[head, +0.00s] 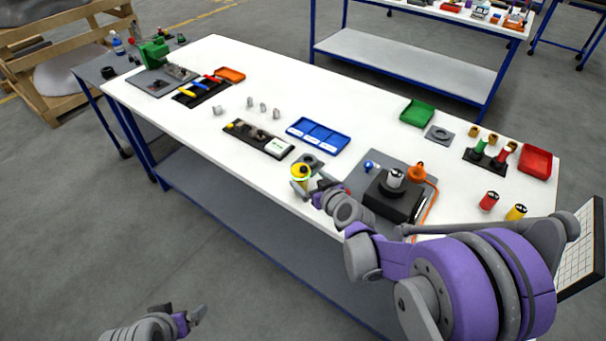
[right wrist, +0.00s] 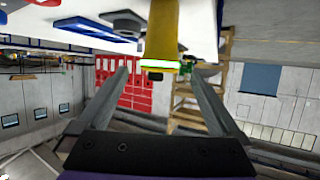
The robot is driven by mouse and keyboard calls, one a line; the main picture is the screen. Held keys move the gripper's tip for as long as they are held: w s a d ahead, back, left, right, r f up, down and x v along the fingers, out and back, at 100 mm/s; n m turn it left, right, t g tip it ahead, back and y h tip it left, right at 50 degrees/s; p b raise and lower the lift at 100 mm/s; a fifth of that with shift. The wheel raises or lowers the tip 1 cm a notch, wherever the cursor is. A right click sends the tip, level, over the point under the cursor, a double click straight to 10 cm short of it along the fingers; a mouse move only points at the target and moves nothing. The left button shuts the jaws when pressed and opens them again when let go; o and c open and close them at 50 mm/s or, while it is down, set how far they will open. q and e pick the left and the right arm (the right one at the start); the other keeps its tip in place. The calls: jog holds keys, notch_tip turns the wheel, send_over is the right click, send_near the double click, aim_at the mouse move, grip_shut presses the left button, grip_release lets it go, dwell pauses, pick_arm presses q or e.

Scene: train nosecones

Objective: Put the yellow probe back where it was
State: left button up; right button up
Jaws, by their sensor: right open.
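The yellow probe (head: 301,171), with a green ring near its end, is at the front edge area of the white table, beside a grey plate with a round fitting (head: 312,161). It looks upright; its lower part is partly hidden by my right gripper (head: 304,188). In the right wrist view the yellow probe (right wrist: 162,35) shows between the two spread fingers of my right gripper (right wrist: 156,72), with space on both sides. My left gripper (head: 197,314) is low at the bottom left, away from the table; its jaw gap is unclear.
Left of the probe are a black tray (head: 246,133) and a blue tray (head: 291,131). Right of it is a dark mat (head: 391,168) bearing a black device (head: 385,205) with an orange cable.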

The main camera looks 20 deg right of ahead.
jog(key=s+m+g+h, duration=0.2)
jog(key=s+g, duration=0.5)
jog(key=s, duration=2)
jog(key=shift+s+a+r+g+h, duration=0.2)
jog(key=shift+s+a+g+h, duration=0.1)
jog(key=shift+a, duration=0.05)
